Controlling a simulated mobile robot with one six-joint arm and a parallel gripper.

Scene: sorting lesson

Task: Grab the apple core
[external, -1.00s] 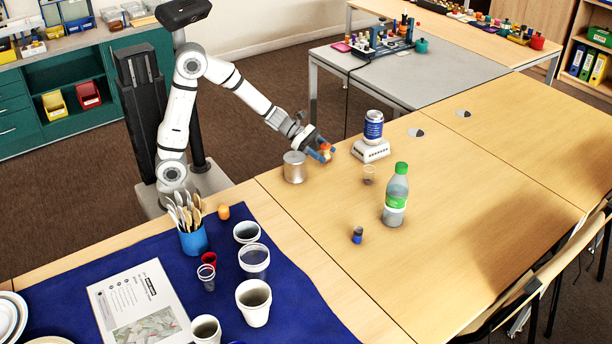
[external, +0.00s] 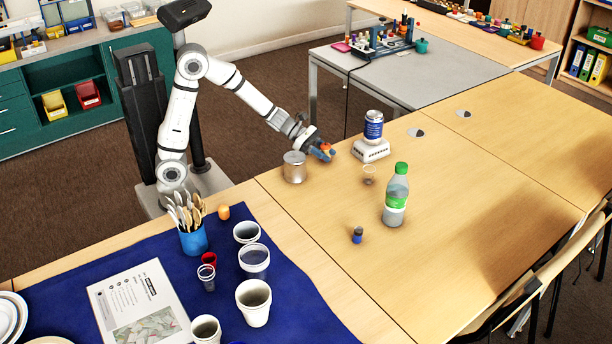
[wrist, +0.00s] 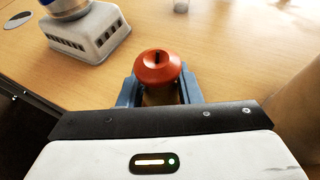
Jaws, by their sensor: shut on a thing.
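The apple core (wrist: 157,68) shows in the wrist view as a red-orange rounded top with a dark slot, with a tan part below it. It sits between the two blue-grey fingers of my gripper (wrist: 160,90), which is shut on it. In the external view my gripper (external: 322,152) is over the far edge of the wooden table, just right of the metal tin, with the orange-red apple core (external: 326,147) at its fingertips. The core's lower part is hidden by my gripper, and I cannot tell whether it touches the table.
A metal tin (external: 294,167) stands close left of my gripper. A white scale (external: 371,150) bearing a blue can (external: 373,126) is close right. A small clear cup (external: 369,174), a green-capped bottle (external: 396,195) and a small dark-blue item (external: 357,235) stand nearer. The table's right side is clear.

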